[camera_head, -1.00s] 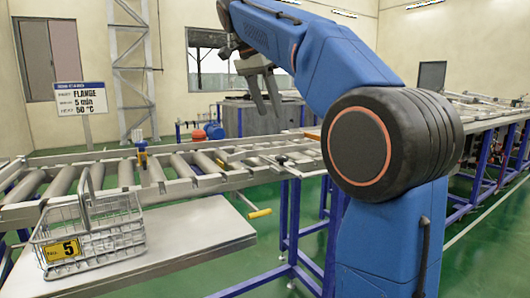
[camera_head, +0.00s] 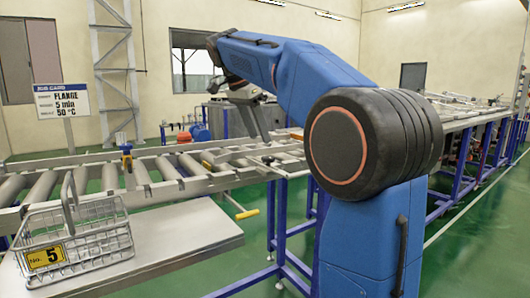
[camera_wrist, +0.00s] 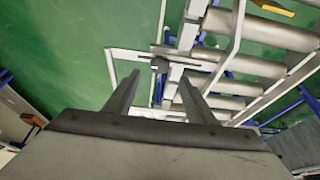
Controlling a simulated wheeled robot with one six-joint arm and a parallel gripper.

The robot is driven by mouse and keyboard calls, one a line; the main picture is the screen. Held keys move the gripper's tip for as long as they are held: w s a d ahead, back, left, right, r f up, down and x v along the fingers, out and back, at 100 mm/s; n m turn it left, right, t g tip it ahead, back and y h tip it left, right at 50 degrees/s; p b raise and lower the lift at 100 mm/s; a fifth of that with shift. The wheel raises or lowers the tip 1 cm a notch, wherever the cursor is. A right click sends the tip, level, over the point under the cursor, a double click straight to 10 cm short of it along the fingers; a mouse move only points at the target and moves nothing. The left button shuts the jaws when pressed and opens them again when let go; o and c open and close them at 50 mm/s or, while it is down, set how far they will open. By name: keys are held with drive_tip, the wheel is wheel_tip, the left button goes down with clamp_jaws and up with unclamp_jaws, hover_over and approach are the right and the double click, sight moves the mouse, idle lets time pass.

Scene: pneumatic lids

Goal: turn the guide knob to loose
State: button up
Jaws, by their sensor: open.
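A small dark knob (camera_wrist: 160,64) shows in the wrist view on a pale bar at the edge of the roller conveyor. It also appears as a small dark spot (camera_head: 268,159) at the conveyor's near side in the head view; which way it is turned is too small to tell. My gripper (camera_wrist: 160,82) is open and empty, its two fingers pointing toward the knob, which appears beyond and between the fingertips. In the head view my gripper (camera_head: 258,136) hangs above the conveyor, apart from it.
The roller conveyor (camera_head: 150,197) has metal rails and blue legs. A yellow-ended handle (camera_head: 246,214) sticks out in front. A wire basket (camera_head: 100,240) marked 5 stands on a metal table (camera_head: 190,236) at left. A job card sign (camera_head: 62,100) stands behind.

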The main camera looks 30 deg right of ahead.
sight(268, 157)
drive_tip(key=x, duration=0.7)
drive_tip(key=shift+d+f, duration=0.1)
drive_tip(key=c, duration=1)
